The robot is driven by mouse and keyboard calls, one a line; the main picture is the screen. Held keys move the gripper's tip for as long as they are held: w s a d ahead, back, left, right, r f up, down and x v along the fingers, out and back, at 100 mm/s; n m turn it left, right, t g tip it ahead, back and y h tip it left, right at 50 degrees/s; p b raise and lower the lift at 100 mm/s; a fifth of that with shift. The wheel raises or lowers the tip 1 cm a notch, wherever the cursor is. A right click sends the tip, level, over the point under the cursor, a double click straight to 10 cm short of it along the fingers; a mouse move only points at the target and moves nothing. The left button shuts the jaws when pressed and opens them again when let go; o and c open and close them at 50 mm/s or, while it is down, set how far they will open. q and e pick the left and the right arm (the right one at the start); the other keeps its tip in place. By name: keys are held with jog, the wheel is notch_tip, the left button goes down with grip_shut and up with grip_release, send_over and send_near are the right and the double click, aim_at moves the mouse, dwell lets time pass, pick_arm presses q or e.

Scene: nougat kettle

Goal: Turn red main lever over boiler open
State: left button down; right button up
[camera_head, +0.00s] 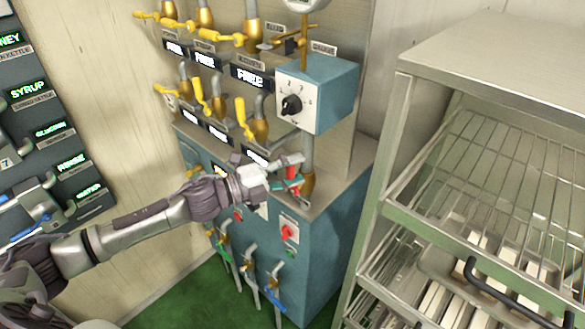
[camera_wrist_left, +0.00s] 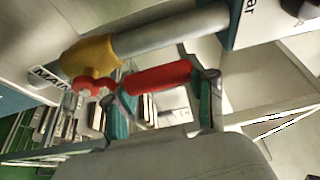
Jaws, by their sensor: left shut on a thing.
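The red main lever (camera_head: 292,172) sits on a brass valve (camera_head: 308,184) at the foot of a grey vertical pipe, on top of the blue boiler cabinet. In the left wrist view the red lever (camera_wrist_left: 150,78) reaches sideways from the brass valve body (camera_wrist_left: 92,57), beside a partly hidden label that starts "MAIN" (camera_wrist_left: 45,78). My left gripper (camera_head: 286,182) is at the lever, with its teal-padded fingers shut on the red handle. The fingers hide part of the lever in the head view. My right gripper is not in view.
A blue control box (camera_head: 318,95) with a black knob hangs just above my left gripper. Several yellow levers (camera_head: 244,117) stand left of it. A red switch (camera_head: 289,231) is on the cabinet front below. A metal rack (camera_head: 398,110) with wire shelves stands at the right.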

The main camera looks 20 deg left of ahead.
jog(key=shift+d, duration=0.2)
pick_arm(q)
jog(key=shift+c, duration=1.8)
grip_release()
jog(key=shift+d, duration=0.1)
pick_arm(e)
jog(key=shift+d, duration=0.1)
pick_arm(q)
jog(key=shift+s+a+f, duration=0.1)
jog(key=shift+s+a, duration=0.2)
jog(key=shift+a, duration=0.05)
jog(key=v, duration=1.1)
jog(key=shift+a, duration=0.1)
